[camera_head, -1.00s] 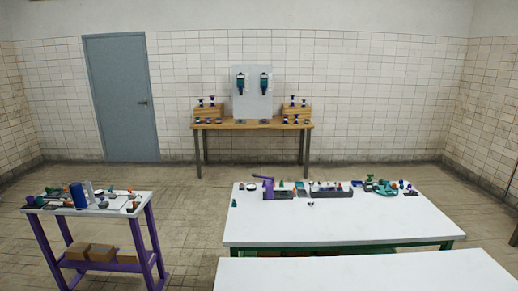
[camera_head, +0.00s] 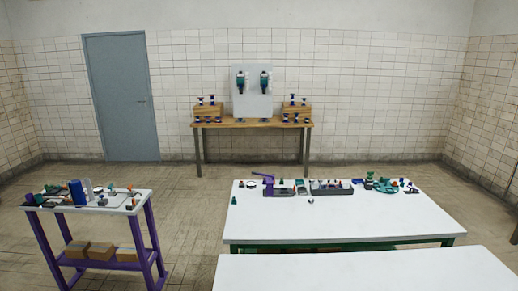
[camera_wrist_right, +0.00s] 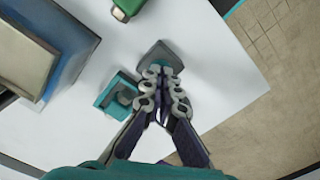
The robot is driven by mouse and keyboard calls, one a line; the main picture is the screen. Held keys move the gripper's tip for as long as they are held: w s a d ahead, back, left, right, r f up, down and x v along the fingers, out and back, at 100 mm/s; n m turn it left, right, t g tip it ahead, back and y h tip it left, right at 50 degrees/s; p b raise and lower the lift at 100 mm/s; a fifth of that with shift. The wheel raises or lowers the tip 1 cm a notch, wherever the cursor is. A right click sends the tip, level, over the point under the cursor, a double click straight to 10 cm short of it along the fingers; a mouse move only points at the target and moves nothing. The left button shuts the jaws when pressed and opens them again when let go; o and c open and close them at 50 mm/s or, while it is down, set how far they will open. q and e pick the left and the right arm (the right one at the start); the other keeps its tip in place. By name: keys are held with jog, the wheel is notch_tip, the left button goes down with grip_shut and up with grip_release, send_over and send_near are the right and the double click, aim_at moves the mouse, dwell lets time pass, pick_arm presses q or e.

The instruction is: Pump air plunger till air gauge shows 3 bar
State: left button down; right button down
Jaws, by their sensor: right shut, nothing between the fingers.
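My right gripper (camera_wrist_right: 162,76) shows in the right wrist view, pointing away from the camera over a white tabletop (camera_wrist_right: 215,70). Its jaws are shut with nothing between them. A dark grey block (camera_wrist_right: 158,53) lies just beyond the fingertips; I cannot tell whether they touch it. A teal block (camera_wrist_right: 117,94) with a dark round part sits to the left of the fingers. I cannot make out the air plunger or the air gauge, nor read any dial. Neither gripper shows in the head view; my left gripper is out of sight.
A white worktable (camera_head: 330,220) carries a purple lever device (camera_head: 272,185) and several small parts. A cart (camera_head: 90,202) with purple legs stands left, with a blue cylinder (camera_head: 77,192). A wooden bench (camera_head: 252,124) is at the back. Floor between is clear.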

notch_tip(320, 180, up, 8)
jog(key=p, duration=0.6)
dwell(0.4)
jog(key=s+d+r+m+t+b, duration=0.1)
jog(key=d+r+m+t, duration=0.1)
jog(key=d, duration=0.4)
jog(key=s+d+r+m+t+b, duration=0.1)
jog(key=s+d+r+m+t, duration=0.1)
jog(key=d+r, duration=0.2)
jog(key=s+d+r+m+t+b, duration=0.1)
jog(key=s+d+r+m+t, duration=0.1)
jog(key=d, duration=0.5)
jog(key=shift+d+r+t, duration=0.4)
jog(key=shift+r+t, duration=0.2)
jog(key=shift+r, duration=0.15)
